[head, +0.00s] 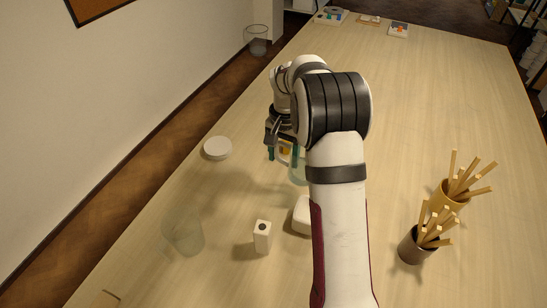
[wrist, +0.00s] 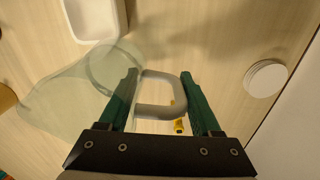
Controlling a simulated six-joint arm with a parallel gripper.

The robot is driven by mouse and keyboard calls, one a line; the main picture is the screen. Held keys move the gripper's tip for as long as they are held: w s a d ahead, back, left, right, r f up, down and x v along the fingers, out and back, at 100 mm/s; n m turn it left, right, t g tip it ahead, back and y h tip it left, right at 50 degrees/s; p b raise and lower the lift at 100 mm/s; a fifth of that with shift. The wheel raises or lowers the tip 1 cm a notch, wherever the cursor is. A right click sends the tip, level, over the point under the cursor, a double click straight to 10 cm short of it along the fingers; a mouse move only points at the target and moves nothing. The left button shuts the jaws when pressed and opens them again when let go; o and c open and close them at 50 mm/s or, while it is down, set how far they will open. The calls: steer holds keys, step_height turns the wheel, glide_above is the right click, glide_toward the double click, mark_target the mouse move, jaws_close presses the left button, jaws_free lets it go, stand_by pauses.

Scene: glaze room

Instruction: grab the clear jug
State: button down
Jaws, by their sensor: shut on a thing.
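The clear jug (wrist: 70,88) is pale, greenish and see-through. Its grey handle (wrist: 160,95) sits between the two green fingers of my gripper (wrist: 165,100) in the wrist view, with the jug's body to the left of the fingers. My gripper is shut on the handle. In the head view my gripper (head: 283,153) is low over the middle of the table, and part of the jug (head: 298,172) shows beside my arm, which hides the rest. I cannot tell whether the jug touches the table.
A white disc (head: 217,148) lies to the left. A clear vessel (head: 183,236), a small white block (head: 262,237) and a white dish (head: 302,216) are nearer. Stick-filled cups (head: 413,247) stand at right. A small yellow thing (wrist: 180,124) shows near the fingers. The far table is mostly clear.

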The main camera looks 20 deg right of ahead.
steer(key=shift+s+d+r, duration=0.2)
steer(key=shift+d+r, duration=0.05)
steer(key=shift+d, duration=0.05)
stand_by(2.9)
